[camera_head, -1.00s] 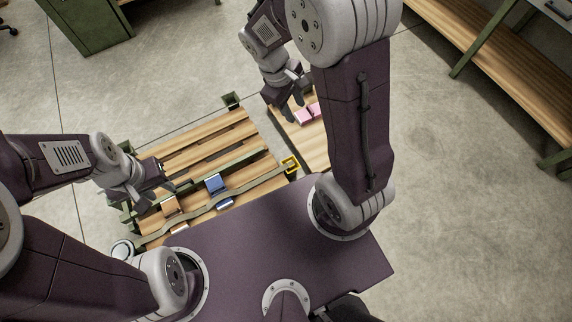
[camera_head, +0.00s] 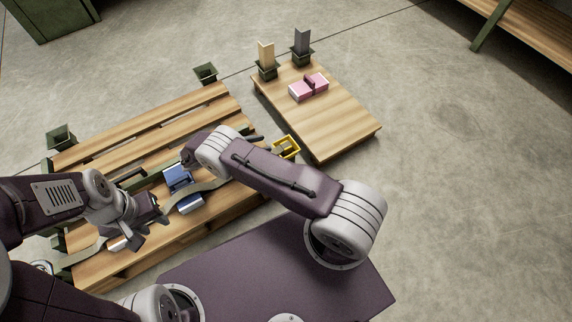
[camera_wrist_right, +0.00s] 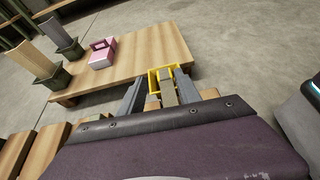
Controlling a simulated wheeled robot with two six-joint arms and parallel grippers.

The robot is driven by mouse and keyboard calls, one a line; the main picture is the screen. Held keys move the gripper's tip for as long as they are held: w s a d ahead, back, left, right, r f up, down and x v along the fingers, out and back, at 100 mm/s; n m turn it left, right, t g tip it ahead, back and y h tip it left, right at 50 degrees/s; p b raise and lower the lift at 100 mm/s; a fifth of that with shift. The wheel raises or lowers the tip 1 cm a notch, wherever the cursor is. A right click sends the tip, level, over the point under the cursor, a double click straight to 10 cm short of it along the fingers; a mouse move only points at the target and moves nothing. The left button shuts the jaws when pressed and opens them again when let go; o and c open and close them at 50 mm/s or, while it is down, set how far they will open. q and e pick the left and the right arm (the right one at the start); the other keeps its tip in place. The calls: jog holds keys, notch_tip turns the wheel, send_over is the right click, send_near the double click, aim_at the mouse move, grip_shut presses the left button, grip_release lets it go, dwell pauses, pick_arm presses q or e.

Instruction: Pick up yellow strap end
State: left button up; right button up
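The yellow strap end (camera_head: 287,148) is a small yellow frame at the right edge of the slatted pallet, on a grey-green strap (camera_head: 207,186). In the right wrist view the yellow strap end (camera_wrist_right: 153,73) lies between the fingertips of my right gripper (camera_wrist_right: 158,82). That gripper is open, with one finger on each side; I cannot tell whether they touch it. In the head view my right forearm hides most of the right gripper. My left gripper (camera_head: 146,230) is over the pallet's left part, near the strap; its finger gap is unclear.
The slatted pallet (camera_head: 197,107) carries blue blocks (camera_head: 177,180). A wooden platform (camera_head: 340,124) at the right holds a pink block (camera_head: 309,88), with a tan post (camera_head: 266,54) and a dark post (camera_head: 302,41) behind. Floor at the right is clear.

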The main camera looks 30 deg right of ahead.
send_near(284, 146)
jog(key=shift+s+a+n+t+b, duration=0.2)
jog(key=shift+a+n+t+b, duration=0.1)
jog(key=shift+a+b, duration=0.1)
jog(key=b+x, duration=0.1)
jog(key=x, duration=0.2)
jog(key=shift+d, duration=0.4)
jog(key=b+x, duration=0.4)
jog(key=shift+d+f, duration=0.1)
jog(key=shift+f, duration=0.25)
jog(key=shift+w+d, duration=0.1)
jog(key=shift+d, duration=0.25)
pick_arm(q)
notch_tip(284, 146, down, 8)
pick_arm(e)
jog(key=shift+d+r, duration=0.1)
